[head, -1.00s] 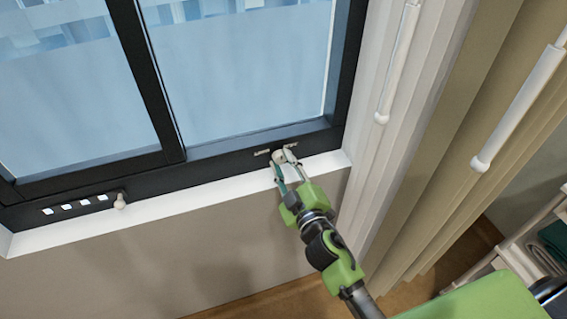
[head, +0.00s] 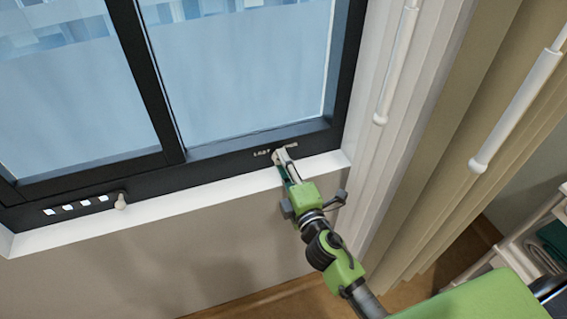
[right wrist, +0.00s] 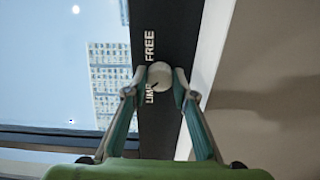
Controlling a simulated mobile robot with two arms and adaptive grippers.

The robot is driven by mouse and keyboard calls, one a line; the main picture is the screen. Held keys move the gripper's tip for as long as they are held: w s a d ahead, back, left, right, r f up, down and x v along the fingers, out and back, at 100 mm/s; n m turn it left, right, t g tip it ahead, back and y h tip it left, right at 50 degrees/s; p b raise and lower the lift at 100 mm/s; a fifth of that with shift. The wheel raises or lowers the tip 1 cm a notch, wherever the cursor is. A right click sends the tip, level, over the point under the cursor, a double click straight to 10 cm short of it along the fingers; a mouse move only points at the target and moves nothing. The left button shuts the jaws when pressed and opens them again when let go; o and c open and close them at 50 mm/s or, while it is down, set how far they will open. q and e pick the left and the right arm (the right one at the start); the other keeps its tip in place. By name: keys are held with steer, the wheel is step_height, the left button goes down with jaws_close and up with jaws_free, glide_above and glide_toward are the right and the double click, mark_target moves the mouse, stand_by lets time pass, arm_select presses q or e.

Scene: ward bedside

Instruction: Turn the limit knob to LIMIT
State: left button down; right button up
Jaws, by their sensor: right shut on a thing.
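The limit knob (right wrist: 159,74) is a small round white knob on the dark window frame. In the right wrist view it sits between the white words FREE (right wrist: 150,46) and LIMIT (right wrist: 152,92), the latter partly covered. A small dark mark shows on the knob's edge on the LIMIT side. My right gripper (right wrist: 158,78) is shut on the knob, one fingertip on each side. In the head view my right gripper (head: 281,156) reaches the lower frame rail and mostly hides the knob. My left gripper is not in view.
A white sill (head: 200,197) runs under the frame. White rods and curtains (head: 440,150) hang at right, with a shelf (head: 530,235) beyond.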

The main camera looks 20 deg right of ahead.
steer(key=shift+n, duration=0.3)
steer(key=o, duration=1.1)
steer(key=shift+s, duration=0.1)
steer(key=shift+s+d, duration=0.1)
steer(key=shift+s, duration=3.6)
